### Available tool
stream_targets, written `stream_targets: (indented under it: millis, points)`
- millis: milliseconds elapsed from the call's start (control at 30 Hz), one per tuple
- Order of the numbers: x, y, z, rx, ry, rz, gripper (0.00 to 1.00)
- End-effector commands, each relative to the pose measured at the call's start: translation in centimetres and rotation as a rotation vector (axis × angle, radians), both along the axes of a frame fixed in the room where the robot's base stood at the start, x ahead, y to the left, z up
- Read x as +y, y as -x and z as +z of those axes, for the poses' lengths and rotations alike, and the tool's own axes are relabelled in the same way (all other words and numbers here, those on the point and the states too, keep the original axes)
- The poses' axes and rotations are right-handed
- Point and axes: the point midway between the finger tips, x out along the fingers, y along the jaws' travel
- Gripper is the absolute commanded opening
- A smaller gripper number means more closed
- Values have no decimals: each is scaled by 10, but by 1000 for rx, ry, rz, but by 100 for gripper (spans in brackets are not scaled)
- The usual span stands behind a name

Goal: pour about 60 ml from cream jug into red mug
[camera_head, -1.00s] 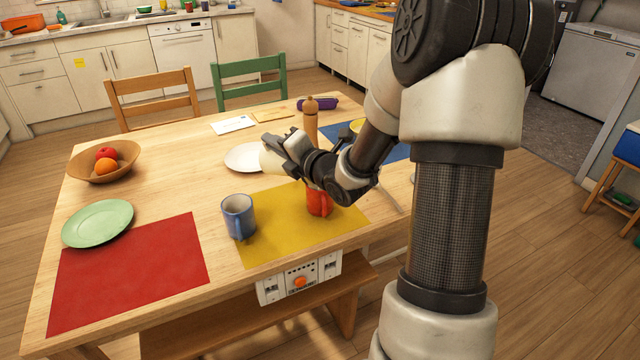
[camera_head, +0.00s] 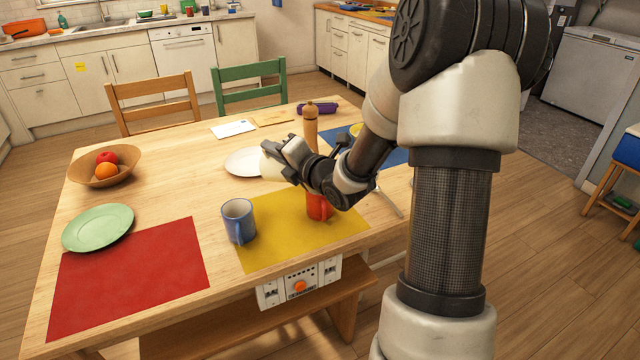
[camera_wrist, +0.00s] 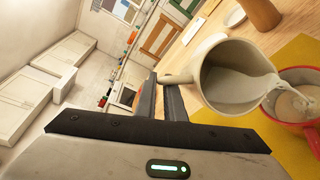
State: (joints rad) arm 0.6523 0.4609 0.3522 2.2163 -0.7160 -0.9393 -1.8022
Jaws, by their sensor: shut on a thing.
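The cream jug (camera_wrist: 208,62) is tipped in the wrist view, its mouth toward the red mug and pale liquid inside it. A stream of this liquid runs from the lip into the red mug (camera_wrist: 312,135), which also holds pale liquid. The mug is cut off by the picture's right edge. My gripper (camera_wrist: 166,84) is shut on the jug's handle. In the head view, my gripper (camera_head: 284,157) and arm hide most of the cream jug (camera_head: 270,168). The red mug (camera_head: 318,208) stands on the yellow mat, partly hidden by my wrist.
A blue mug (camera_head: 238,219) stands on the left part of the yellow mat (camera_head: 284,255). A white plate (camera_head: 242,160) and a wooden pepper mill (camera_head: 310,125) are behind. A green plate (camera_head: 98,226) and fruit bowl (camera_head: 84,170) are at the left.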

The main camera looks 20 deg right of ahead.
Motion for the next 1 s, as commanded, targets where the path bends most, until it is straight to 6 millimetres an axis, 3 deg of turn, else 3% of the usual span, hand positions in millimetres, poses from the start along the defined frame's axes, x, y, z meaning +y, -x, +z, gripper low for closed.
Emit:
stream_targets:
  millis: [33,133,233,600,1000]
  points:
    - [8,-7,9,33,29,10,0]
    - [18,-16,-6,134,113,16,0]
    - [20,-21,-2,209,163,16,0]
    - [23,-27,-16,309,233,18,0]
    - [23,-27,-17,311,232,17,0]
